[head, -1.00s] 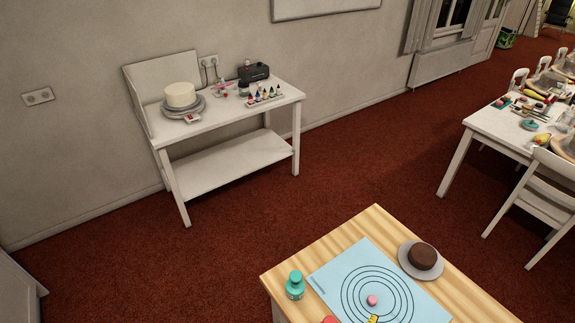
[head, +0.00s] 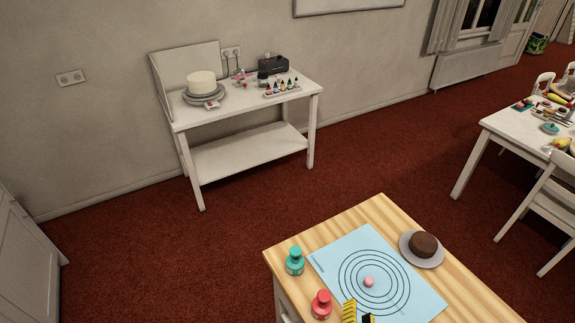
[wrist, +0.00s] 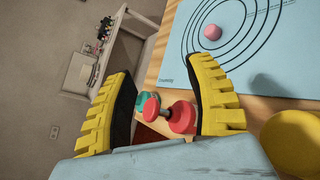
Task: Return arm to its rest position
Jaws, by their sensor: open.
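My gripper (head: 359,314) shows at the bottom edge of the head view, over the front of the wooden table (head: 283,262). In the wrist view its two yellow ridged fingers (wrist: 159,72) stand wide apart with nothing held between them. The rest of my arm is out of the head view.
A blue ringed mat (head: 330,257) with a pink ball (head: 369,282) lies on the wooden table. A white table (head: 180,125) stands by the wall. Red floor between is clear.

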